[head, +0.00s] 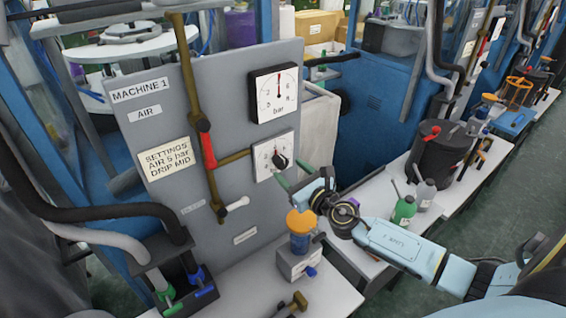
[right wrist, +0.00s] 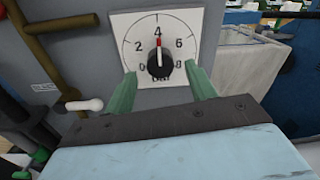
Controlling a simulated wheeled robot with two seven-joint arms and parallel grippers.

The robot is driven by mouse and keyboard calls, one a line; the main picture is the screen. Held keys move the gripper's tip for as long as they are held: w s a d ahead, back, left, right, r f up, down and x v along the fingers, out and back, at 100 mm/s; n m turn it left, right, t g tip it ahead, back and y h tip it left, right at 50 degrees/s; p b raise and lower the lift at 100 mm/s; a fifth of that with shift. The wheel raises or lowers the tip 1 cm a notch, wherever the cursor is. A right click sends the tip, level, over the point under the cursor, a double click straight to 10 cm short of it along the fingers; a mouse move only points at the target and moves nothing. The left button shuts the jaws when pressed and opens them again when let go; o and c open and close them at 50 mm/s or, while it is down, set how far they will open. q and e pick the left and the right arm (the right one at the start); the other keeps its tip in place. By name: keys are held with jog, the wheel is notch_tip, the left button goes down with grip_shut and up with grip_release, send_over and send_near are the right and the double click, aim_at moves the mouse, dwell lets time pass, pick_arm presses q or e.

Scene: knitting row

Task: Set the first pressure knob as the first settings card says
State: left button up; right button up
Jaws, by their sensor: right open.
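The settings card (head: 168,158) on the grey Machine 1 panel reads "AIR 5 bar, DRIP MID". Contact with the knob cannot be told. My left gripper is out of view.
A red-handled lever (head: 208,150) on a brass pipe is left of the dial. A white-handled tap (right wrist: 85,104) sits lower left. An orange-topped jar (head: 300,230) stands below my right gripper. Green and grey bottles (head: 404,209) stand on the white bench.

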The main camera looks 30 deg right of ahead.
aim_at(284, 165)
jog(key=shift+w+a, duration=0.1)
jog(key=shift+w, duration=2)
jog(key=c, duration=1)
